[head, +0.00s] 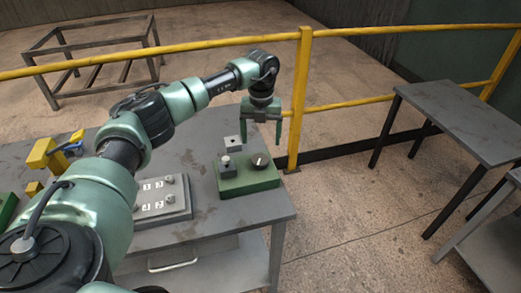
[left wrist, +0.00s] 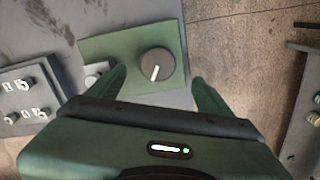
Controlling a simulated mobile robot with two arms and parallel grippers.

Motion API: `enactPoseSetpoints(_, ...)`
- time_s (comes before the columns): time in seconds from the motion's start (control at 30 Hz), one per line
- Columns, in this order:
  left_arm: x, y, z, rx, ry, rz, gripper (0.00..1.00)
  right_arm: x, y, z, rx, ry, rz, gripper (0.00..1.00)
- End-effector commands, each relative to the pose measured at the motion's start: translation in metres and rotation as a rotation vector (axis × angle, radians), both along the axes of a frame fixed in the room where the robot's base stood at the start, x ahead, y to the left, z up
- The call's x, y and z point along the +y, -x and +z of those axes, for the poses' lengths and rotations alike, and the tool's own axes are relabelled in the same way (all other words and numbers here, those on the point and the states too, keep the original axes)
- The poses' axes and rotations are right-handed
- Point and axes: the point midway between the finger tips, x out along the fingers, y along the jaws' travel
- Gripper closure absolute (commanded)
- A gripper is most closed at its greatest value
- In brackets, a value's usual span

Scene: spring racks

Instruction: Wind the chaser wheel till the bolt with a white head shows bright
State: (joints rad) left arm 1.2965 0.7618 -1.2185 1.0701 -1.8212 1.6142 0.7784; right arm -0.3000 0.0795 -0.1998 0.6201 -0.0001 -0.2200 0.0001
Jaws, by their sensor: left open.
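A green box (head: 248,182) stands on the grey table and carries a dark round wheel (head: 260,160) with a pale line on its top. The wheel and its line show large in the left wrist view (left wrist: 155,65). Beside the wheel, a grey block (head: 228,171) bears a bolt with a pale head (head: 226,159); I cannot tell whether it is bright. My left gripper (head: 261,140) is open, pointing down above the wheel and apart from it. In the left wrist view, its fingers (left wrist: 158,88) stand either side, just short of the wheel. My right gripper is out of view.
A grey panel (head: 180,211) with white switches lies left of the green box. A yellow fixture (head: 42,153) is at the far left. A yellow rail (head: 300,75) runs behind the table. Another table (head: 462,115) stands at the right.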

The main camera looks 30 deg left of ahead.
Motion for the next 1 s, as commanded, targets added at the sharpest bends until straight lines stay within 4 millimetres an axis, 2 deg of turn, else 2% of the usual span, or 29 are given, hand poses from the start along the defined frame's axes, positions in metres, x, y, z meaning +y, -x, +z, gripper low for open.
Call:
enactPoseSetpoints(0.03, 0.0, 0.001, 0.004, 0.001, 0.0, 0.133, 0.2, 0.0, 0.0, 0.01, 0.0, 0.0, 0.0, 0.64)
enactPoseSetpoints(0.2, -0.001, 0.003, 0.004, 0.002, 0.0, 0.602, 0.2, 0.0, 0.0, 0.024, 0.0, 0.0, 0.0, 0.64)
enactPoseSetpoints(0.3, -0.001, 0.003, 0.003, 0.001, 0.0, 0.837, 0.2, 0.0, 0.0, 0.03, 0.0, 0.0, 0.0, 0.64)
enactPoseSetpoints(0.43, -0.001, 0.004, 0.002, 0.0, 0.0, 1.052, 0.2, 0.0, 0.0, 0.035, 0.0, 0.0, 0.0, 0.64)
enactPoseSetpoints(0.67, -0.001, 0.005, -0.006, 0.002, -0.001, 1.179, 0.2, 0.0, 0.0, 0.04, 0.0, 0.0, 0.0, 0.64)
enactPoseSetpoints(1.0, -0.002, 0.005, -0.058, 0.004, -0.001, 1.178, 0.2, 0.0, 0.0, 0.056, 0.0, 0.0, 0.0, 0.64)
